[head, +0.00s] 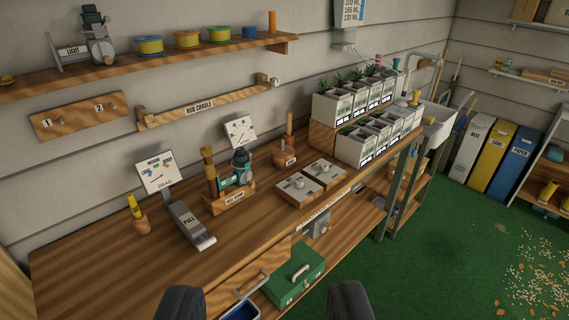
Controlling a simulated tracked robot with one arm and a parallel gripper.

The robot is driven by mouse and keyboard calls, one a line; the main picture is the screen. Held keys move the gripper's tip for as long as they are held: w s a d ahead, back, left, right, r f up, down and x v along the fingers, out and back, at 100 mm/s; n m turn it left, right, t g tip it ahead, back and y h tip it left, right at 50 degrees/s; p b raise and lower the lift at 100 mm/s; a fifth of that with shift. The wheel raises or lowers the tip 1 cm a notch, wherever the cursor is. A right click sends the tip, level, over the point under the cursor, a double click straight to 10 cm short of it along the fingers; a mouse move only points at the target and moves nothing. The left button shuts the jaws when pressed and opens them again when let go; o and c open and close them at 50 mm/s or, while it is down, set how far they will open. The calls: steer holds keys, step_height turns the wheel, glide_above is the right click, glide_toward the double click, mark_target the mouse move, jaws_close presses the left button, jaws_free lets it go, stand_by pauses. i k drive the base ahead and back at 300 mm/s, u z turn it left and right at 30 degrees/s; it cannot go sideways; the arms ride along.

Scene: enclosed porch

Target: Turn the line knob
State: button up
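Two wooden blocks with pale top plates and a small knob each stand side by side on the workbench, the nearer knob block (298,187) and the farther knob block (325,170). Their markings are too small to read, so I cannot tell which, if either, is the line knob. A white dial (240,131) with a needle stands behind them. A green reel (241,165) sits upright in a labelled wooden stand left of them. My gripper (266,303) shows as two dark fingertips at the bottom edge, wide apart with nothing between them, well short of the knob blocks.
Left on the bench are a grey lever (192,225) marked PULL, a DRAG gauge (157,173) and a yellow-topped holder (137,215). Potted plants (355,110) stand in tiers at right. A green case (293,277) sits below the bench's front edge. Green floor at right is mostly open, with scattered grains.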

mark_target(300, 183)
steer(key=u, duration=0.2)
steer(key=i, duration=1.8)
steer(key=z, duration=0.1)
